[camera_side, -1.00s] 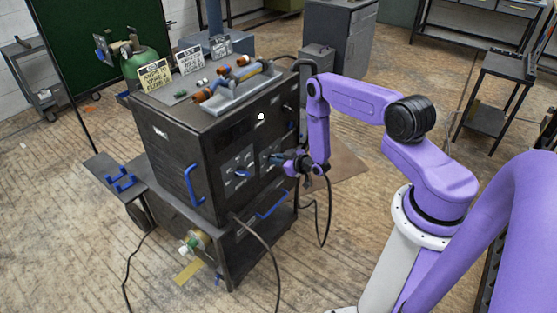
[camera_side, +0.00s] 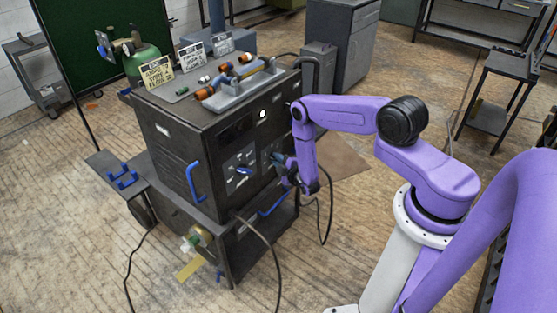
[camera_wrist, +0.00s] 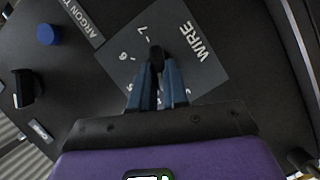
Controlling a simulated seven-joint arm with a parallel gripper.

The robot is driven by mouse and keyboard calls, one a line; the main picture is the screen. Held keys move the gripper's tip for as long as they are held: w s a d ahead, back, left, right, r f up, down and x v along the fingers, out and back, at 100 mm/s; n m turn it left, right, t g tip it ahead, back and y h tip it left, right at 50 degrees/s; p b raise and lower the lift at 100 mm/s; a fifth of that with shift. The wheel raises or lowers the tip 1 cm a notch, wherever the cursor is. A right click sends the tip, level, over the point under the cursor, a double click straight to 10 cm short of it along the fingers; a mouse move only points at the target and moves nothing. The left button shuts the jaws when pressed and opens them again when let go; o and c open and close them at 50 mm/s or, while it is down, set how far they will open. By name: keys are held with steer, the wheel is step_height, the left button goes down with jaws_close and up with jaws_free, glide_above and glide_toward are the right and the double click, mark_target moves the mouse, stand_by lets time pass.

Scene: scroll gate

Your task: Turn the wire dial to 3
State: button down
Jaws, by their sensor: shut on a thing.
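The wire dial (camera_wrist: 157,53) is a dark knob on a grey plate (camera_wrist: 212,78) marked WIRE in the wrist view. The numbers 7 and 6 show beside it; the lower numbers are mostly hidden by my fingers, and the dial's pointer cannot be made out. My gripper (camera_wrist: 158,70) is shut on the dial, with a blue finger on either side. In the side view my gripper (camera_side: 285,165) is at the right part of the black welder's front (camera_side: 215,150) and covers the dial.
The wrist view shows a blue button (camera_wrist: 47,34), a black knob (camera_wrist: 25,88) and an ARGON label. The side view shows a blue knob (camera_side: 243,170) left of my gripper, a blue handle (camera_side: 193,182), a grey tray (camera_side: 240,92) on top and a hanging cable (camera_side: 262,245).

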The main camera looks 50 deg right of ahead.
steer(key=n, duration=0.1)
steer(key=n+t, duration=0.1)
steer(key=n, duration=0.1)
steer(key=n+h, duration=0.1)
steer(key=shift+a+f+n+t, duration=0.1)
steer(key=shift+f+n+t, duration=0.2)
steer(key=shift+n+t, duration=0.1)
stand_by(0.5)
steer(key=c, duration=1.1)
jaws_free()
steer(key=shift+s+a+r, duration=0.2)
steer(key=shift+s+r, duration=0.25)
steer(key=shift+r, duration=0.7)
steer(key=shift+s+a+r, duration=0.15)
steer(key=shift+s+r, duration=0.35)
steer(key=shift+r, duration=0.65)
steer(key=shift+s+a+r, duration=0.2)
steer(key=shift+s+r, duration=0.25)
steer(key=shift+r, duration=0.7)
